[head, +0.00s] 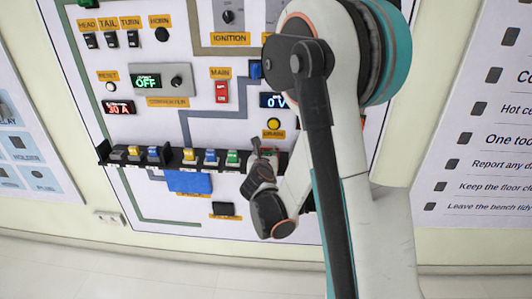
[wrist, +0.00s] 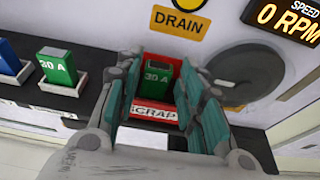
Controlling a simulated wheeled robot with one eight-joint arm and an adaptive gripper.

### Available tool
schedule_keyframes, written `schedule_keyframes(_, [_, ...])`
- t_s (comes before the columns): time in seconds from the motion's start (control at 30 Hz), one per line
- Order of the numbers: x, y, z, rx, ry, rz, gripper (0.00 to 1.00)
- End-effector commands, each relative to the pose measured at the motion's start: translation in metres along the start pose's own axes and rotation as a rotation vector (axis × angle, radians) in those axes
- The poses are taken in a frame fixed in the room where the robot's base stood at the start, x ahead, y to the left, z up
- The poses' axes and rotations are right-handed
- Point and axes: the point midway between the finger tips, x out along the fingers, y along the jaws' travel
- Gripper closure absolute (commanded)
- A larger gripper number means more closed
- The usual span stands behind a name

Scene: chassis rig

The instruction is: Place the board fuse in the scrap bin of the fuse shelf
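A green fuse marked 30 A (wrist: 158,76) sits upright in the red scrap bin (wrist: 155,114) labelled SCRAP, in the middle of the wrist view. My gripper (wrist: 160,85) is open, with a finger on each side of the fuse and visible gaps between. In the head view my gripper (head: 258,160) is at the right part of the fuse shelf (head: 172,157) and hides most of the bin. The fuse in the bin cannot be made out clearly there.
Another green 30 A fuse (wrist: 58,68) stands in a pale holder left of the bin, with a blue fuse (wrist: 8,62) beyond it. The DRAIN label (wrist: 181,22) is above the bin, and a round grey part (wrist: 245,70) is at its right.

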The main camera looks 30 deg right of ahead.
Motion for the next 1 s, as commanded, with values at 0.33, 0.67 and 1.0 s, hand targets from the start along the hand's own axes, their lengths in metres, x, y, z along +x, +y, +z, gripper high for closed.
schedule_keyframes(0.33, [-0.072, 0.001, 0.002, -0.002, 0.000, 0.003, 0.64])
schedule_keyframes(0.67, [-0.103, 0.000, 0.002, 0.023, 0.006, 0.001, 0.64])
schedule_keyframes(1.0, [-0.141, -0.006, 0.018, 0.655, 0.173, -0.038, 0.64])
